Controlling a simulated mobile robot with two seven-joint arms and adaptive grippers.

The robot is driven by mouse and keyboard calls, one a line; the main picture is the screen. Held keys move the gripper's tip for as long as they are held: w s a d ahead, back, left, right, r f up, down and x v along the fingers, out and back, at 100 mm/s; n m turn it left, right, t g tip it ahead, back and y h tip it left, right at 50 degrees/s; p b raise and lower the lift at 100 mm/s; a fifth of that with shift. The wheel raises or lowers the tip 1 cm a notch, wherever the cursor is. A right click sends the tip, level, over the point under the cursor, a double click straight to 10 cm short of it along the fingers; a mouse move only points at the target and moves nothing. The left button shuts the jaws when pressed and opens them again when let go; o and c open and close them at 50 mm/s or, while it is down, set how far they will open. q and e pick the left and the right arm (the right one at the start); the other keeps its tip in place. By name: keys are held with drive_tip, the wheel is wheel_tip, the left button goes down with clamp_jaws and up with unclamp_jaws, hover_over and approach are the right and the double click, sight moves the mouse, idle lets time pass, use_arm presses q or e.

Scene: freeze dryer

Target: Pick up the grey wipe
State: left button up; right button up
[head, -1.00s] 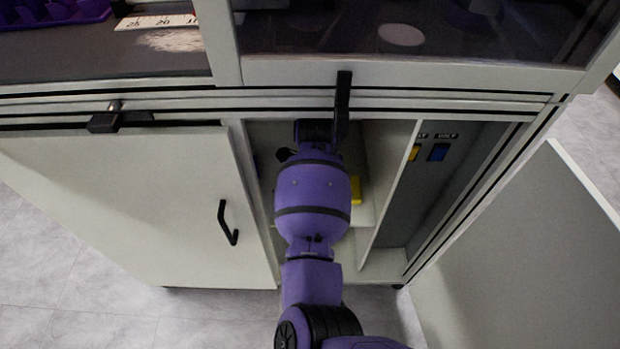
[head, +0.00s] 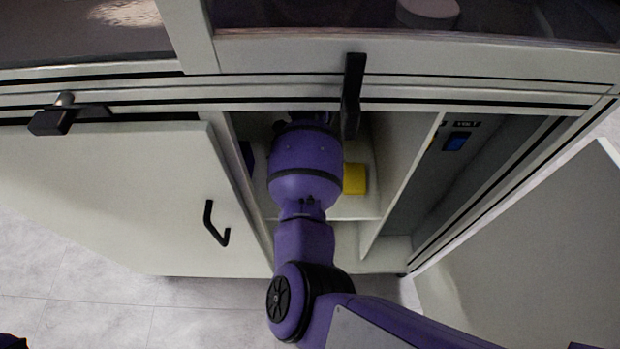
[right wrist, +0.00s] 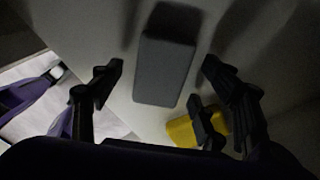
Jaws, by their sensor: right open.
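The grey wipe (right wrist: 165,68) is a grey block on the pale shelf in the right wrist view. It lies ahead of my right gripper (right wrist: 160,78), between the lines of its two spread fingers. The fingers are open, with visible space on both sides of the wipe, and I see no contact. In the head view my right arm reaches into the open cabinet compartment and hides its gripper and the grey wipe. My left gripper is not in view.
A yellow block (head: 354,179) sits on the shelf right of my arm; it also shows in the right wrist view (right wrist: 184,132), partly behind a finger. A black handle (head: 352,95) hangs above the opening. A cabinet door (head: 110,200) stands at left, and a divider (head: 400,190) at right.

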drive_tip(key=shift+f, duration=0.3)
drive_tip(key=c, duration=0.8)
drive_tip(key=shift+c, duration=1.3)
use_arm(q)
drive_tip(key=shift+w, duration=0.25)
use_arm(e)
drive_tip(key=shift+r, duration=0.15)
use_arm(q)
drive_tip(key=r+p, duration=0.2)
drive_tip(key=p, duration=0.1)
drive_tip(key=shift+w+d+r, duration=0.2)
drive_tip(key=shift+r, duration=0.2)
use_arm(e)
wheel_tip(320, 180, up, 10)
